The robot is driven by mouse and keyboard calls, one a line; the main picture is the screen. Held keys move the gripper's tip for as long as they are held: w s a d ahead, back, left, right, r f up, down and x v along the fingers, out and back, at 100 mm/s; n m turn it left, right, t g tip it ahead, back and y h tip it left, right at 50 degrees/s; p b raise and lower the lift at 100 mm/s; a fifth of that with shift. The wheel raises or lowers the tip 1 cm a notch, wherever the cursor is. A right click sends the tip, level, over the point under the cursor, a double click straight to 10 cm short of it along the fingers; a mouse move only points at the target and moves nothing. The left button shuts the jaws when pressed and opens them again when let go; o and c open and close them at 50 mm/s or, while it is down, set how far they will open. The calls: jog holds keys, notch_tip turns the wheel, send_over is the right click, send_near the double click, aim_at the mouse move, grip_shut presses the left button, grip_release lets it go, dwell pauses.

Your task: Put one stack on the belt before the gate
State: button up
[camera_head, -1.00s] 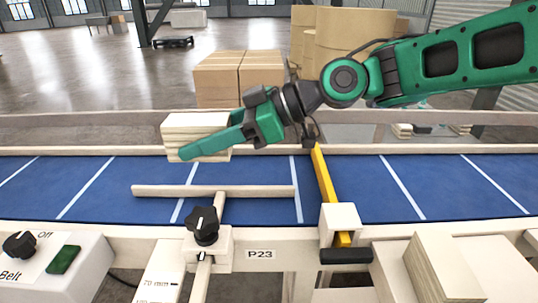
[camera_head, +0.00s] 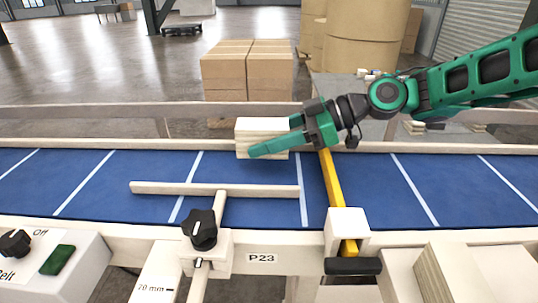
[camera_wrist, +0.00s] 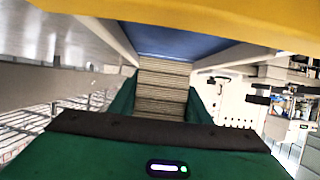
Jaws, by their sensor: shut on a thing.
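My green gripper (camera_head: 280,143) is shut on a cream layered stack (camera_head: 255,135) and holds it at the far side of the belt, left of the gate. In the wrist view the stack (camera_wrist: 163,88) shows its layered side between the two fingers. The blue belt (camera_head: 90,190) with white cross lines runs left to right. The gate is a yellow bar (camera_head: 333,185) lying across the belt. Whether the stack touches the belt or rail is hard to tell.
A wooden guide bar (camera_head: 245,189) lies along the belt's middle, with a black knob (camera_head: 201,228) at the near side. A control box with a green button (camera_head: 57,260) stands at lower left. Another stack (camera_head: 448,275) stands at lower right. Cardboard boxes (camera_head: 245,75) stand behind.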

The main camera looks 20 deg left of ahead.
aim_at(266, 167)
jog(key=shift+w+d+f, duration=0.1)
jog(key=shift+f, duration=2)
jog(key=o, duration=1.2)
jog(key=shift+f, duration=0.1)
jog(key=v, duration=1.2)
